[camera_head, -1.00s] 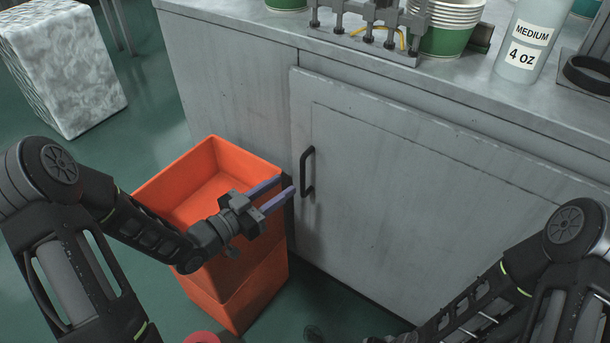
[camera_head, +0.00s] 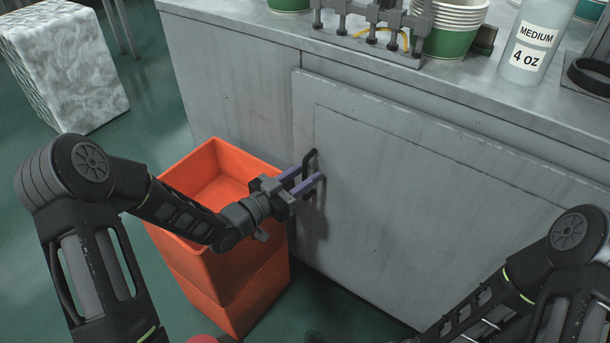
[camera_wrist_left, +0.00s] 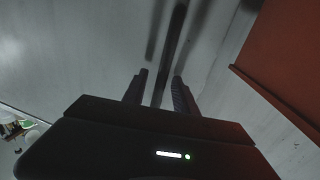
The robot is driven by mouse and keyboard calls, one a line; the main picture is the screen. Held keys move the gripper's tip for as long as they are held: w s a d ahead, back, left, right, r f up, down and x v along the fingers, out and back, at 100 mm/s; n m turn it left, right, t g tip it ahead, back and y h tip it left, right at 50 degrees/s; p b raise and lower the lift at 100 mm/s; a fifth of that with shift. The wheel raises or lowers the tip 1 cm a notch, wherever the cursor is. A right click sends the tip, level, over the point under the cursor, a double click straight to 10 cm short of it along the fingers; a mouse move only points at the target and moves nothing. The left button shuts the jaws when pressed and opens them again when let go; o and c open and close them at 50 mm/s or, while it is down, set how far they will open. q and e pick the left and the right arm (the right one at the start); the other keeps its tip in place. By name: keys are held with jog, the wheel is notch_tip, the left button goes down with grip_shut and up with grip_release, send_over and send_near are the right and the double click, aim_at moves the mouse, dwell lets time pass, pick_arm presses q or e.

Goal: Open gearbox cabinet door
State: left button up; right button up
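The grey cabinet door (camera_head: 420,210) is closed, its panel flush in the cabinet front. Its black bar handle (camera_head: 311,157) stands upright near the door's left edge, partly hidden by my left gripper. My left gripper (camera_head: 312,178) is open at the handle, with one finger on each side of it. In the left wrist view, the handle (camera_wrist_left: 171,45) runs between the two separated fingers (camera_wrist_left: 158,82); whether either finger touches it I cannot tell. My right gripper is out of view; only my right arm shows at the lower right.
An orange bin (camera_head: 225,270) stands on the floor against the cabinet, directly below my left forearm. The countertop (camera_head: 440,75) above holds green-banded cups (camera_head: 452,28), a bottle (camera_head: 530,45) and a metal fixture. A pale block (camera_head: 62,65) stands far left.

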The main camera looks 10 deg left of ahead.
pick_arm(q)
grip_shut()
dwell(0.3)
dwell(1.1)
